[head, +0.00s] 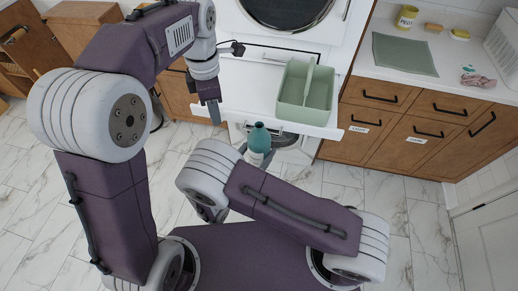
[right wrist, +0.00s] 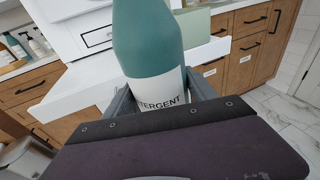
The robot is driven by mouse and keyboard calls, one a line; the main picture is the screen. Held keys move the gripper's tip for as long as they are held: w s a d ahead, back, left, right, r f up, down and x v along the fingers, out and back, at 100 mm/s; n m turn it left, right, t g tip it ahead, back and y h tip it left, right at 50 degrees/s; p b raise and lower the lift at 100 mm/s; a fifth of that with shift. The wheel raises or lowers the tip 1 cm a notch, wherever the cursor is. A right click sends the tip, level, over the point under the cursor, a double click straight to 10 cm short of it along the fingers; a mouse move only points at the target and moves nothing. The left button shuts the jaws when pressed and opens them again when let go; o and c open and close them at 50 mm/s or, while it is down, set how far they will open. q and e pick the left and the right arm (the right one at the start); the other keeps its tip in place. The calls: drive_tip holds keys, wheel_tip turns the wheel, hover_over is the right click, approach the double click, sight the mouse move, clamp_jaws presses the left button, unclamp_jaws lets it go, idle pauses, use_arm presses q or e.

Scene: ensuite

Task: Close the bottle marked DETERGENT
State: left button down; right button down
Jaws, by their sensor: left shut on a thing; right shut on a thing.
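The detergent bottle (head: 259,137) is teal with a white label; in the right wrist view the bottle (right wrist: 150,40) shows the letters "TERGENT". My right gripper (right wrist: 160,98) is shut around its labelled body and holds it about upright, in front of the white pull-out shelf. The bottle's top is small in the head view and cut off in the wrist view, so its opening is unclear. My left gripper (head: 214,112) points down, left of the bottle and higher in the picture, apart from it. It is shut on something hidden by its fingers.
A green two-part caddy (head: 291,112) stands on the white pull-out shelf (head: 240,87), right of the bottle. A green mat (head: 404,54), yellow cup (head: 406,17) and pink cloth (head: 478,80) lie on the right counter. Wooden drawers (head: 380,92) stand below. Marble floor is open around me.

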use_arm(q)
drive_tip(key=d+r+m, duration=0.1)
drive_tip(key=d+r, duration=0.2)
drive_tip(key=d, duration=0.3)
drive_tip(key=r+m, duration=0.1)
hover_over(257, 125)
drive_tip(key=shift+w+a, duration=0.1)
drive_tip(key=shift+w, duration=0.1)
drive_tip(key=shift+s+d+m, duration=0.2)
drive_tip(key=shift+s+m, duration=0.05)
drive_tip(key=shift+m, duration=0.05)
drive_tip(key=shift+w, duration=0.1)
drive_tip(key=shift+f, duration=2)
drive_tip(key=shift+f, duration=0.85)
drive_tip(key=shift+f, duration=0.6)
